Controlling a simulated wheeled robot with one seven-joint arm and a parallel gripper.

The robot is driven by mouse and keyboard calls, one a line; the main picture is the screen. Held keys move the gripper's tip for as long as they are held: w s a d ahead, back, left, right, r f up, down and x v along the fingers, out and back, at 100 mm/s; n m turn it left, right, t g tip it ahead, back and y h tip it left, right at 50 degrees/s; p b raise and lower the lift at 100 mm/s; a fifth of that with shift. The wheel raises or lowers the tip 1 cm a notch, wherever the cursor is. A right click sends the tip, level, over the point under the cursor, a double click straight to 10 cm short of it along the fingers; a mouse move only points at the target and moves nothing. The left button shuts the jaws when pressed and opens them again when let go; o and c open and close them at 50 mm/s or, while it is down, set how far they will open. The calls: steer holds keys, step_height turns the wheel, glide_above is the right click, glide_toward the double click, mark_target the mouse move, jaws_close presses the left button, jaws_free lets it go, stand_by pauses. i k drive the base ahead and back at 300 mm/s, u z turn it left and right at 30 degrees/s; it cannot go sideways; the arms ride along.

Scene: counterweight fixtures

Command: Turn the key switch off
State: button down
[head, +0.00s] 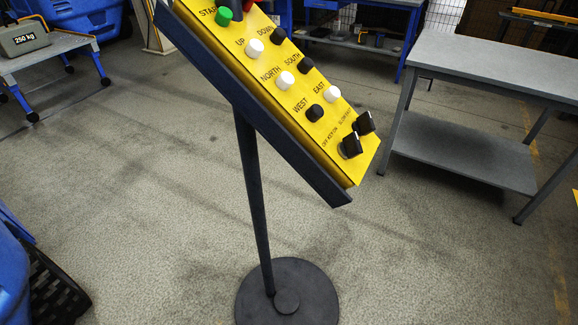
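The panel is tilted on a dark stand with a round base (312,298). It also bears a green START button (224,16) and several black and white buttons marked with directions. My gripper is not in view.
A grey two-level table (480,66) stands at the right. A low table (45,45) with a 250 kg weight (24,39) is at the upper left. A blue bin (15,265) and black crate (58,292) are at the lower left. Floor around the stand is clear.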

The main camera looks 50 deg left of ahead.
mark_target(350, 147)
steer(key=u, duration=1.85)
